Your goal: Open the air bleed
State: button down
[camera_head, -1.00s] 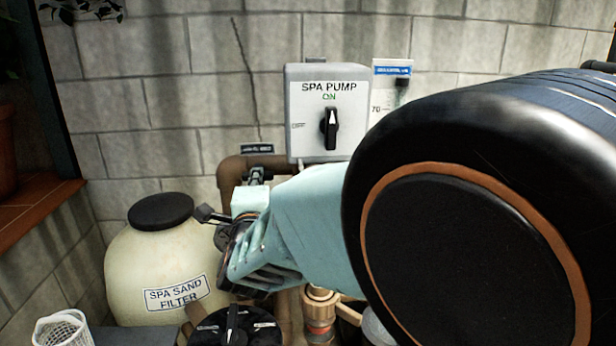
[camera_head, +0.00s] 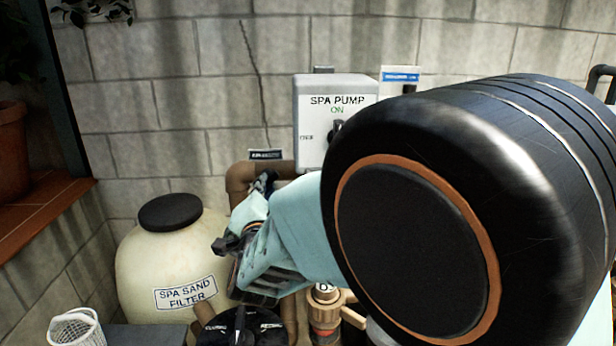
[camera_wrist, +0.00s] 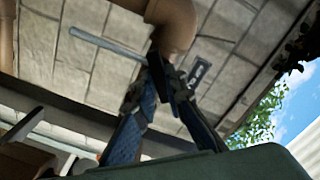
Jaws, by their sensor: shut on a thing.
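A brown pipe (camera_head: 243,177) bends in front of the block wall, under a small dark label plate (camera_head: 266,154). My gripper (camera_head: 265,182) is at this bend, its fingers tilted. In the wrist view, its two dark fingers (camera_wrist: 163,72) converge just below the brown pipe (camera_wrist: 173,22) and are shut on the small air bleed fitting there. The fingers mostly hide the fitting. A thin grey bar (camera_wrist: 104,44) extends left near the fingertips; I cannot tell whether it joins the fitting. The label plate (camera_wrist: 201,70) shows at the right.
The grey spa pump box (camera_head: 318,125) reads ON, its knob partly hidden by my arm. The spa sand filter (camera_head: 165,262) stands left. A black valve top (camera_head: 228,329), white basket (camera_head: 76,329) and another valve (camera_head: 325,295) are below. A potted plant (camera_head: 12,150) is far left.

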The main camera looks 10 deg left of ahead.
jog(key=shift+n+p, duration=2.05)
jog(key=shift+n, duration=3.25)
jog(key=c, duration=1.9)
grip_release()
jog(key=shift+b+v, duration=0.55)
jog(key=shift+v, duration=2.95)
